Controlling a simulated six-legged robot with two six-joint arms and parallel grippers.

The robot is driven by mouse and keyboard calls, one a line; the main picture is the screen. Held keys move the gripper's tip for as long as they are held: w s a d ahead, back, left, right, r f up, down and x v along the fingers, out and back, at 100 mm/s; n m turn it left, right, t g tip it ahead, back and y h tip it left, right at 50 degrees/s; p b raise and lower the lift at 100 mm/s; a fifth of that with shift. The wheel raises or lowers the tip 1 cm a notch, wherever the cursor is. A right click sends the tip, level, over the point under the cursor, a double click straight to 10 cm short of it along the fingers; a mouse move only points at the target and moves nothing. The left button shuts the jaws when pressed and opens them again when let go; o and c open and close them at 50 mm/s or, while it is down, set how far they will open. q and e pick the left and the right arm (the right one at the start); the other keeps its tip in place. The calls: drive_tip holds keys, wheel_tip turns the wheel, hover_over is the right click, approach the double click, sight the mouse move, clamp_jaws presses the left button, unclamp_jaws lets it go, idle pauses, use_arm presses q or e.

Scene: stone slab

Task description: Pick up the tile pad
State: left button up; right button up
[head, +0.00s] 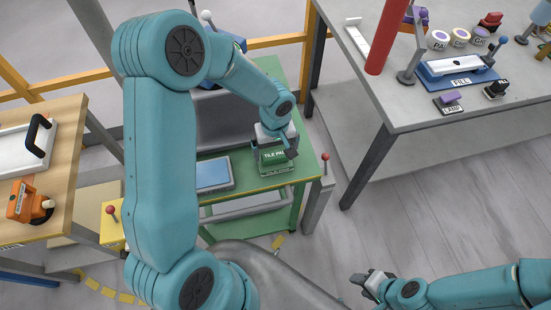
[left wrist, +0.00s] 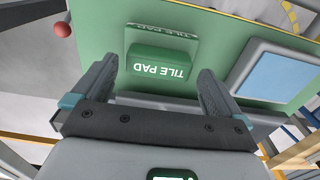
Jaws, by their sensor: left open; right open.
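The tile pad (head: 274,157) is a green block labelled "TILE PAD" on the green table (head: 306,150) in the head view. In the left wrist view the tile pad (left wrist: 158,63) lies ahead of my open left gripper (left wrist: 157,80), roughly between its two fingertips. My right gripper (head: 371,284) is open and empty, low in the head view, away from the table.
A blue-screened panel (head: 213,174) lies left of the pad on the green table. A red-knobbed post (head: 325,163) stands at its right edge. A grey bench (head: 420,95) with jars and a blue "FILL" device (head: 458,70) is right. A wooden table (head: 66,130) is left.

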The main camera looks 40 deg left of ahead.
sight(275, 154)
use_arm(q)
wheel_tip(275, 154, down, 3)
drive_tip(key=shift+a+r, duration=0.1)
drive_tip(key=shift+r, duration=0.1)
drive_tip(key=shift+w+f, duration=0.15)
drive_tip(key=shift+f, duration=0.15)
drive_tip(key=shift+r, duration=0.1)
drive_tip(key=c, duration=0.8)
wheel_tip(275, 154, up, 20)
